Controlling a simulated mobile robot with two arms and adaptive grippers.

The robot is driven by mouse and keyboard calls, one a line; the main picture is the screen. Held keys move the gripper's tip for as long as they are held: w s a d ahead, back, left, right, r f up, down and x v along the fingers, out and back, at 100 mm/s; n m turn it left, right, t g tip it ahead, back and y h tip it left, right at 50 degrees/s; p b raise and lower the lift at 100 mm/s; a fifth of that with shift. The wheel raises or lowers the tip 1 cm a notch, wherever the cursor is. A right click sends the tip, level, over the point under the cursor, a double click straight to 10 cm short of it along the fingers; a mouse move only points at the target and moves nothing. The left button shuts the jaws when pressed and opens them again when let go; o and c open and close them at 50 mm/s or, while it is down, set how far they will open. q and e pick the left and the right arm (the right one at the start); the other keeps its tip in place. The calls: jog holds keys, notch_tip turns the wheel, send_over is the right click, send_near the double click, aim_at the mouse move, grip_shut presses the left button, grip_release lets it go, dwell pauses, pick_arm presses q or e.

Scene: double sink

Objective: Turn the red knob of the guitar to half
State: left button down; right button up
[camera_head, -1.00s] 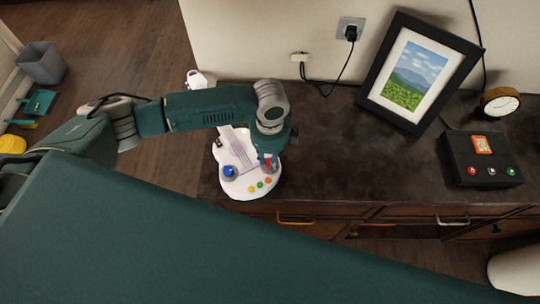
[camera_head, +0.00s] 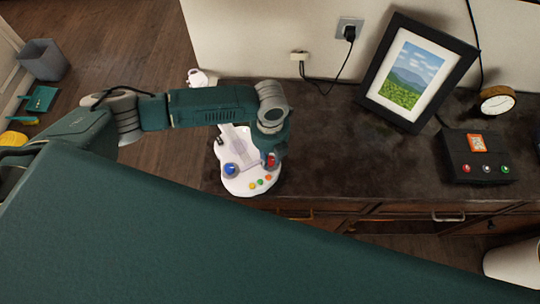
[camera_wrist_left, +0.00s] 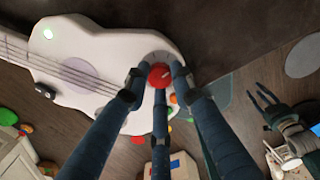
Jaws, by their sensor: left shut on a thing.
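The white toy guitar (camera_head: 238,184) lies on the dark cabinet top, near its front left corner. Its red knob (camera_wrist_left: 160,75) is at the right of the guitar body and has a pale mark on top. The knob also shows in the head view (camera_head: 271,161). My left gripper (camera_wrist_left: 157,82) is shut on the red knob, with its dark fingers around it. In the head view my left wrist hides part of the guitar. My right gripper (camera_wrist_left: 268,103) seems to show at the right of the wrist view; its opening is unclear.
A blue knob (camera_head: 230,170) and several coloured buttons (camera_head: 260,182) are on the guitar. A picture frame (camera_head: 417,72), a clock (camera_head: 497,99) and a black box (camera_head: 476,157) stand to the right. The cabinet top (camera_head: 350,155) between is clear.

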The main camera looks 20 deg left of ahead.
aim_at(270, 160)
pick_arm(q)
jog(key=shift+m, duration=2)
jog(key=c, duration=1.5)
grip_release()
jog(key=shift+o, duration=0.2)
jog(key=shift+r, duration=0.1)
notch_tip(270, 160, up, 12)
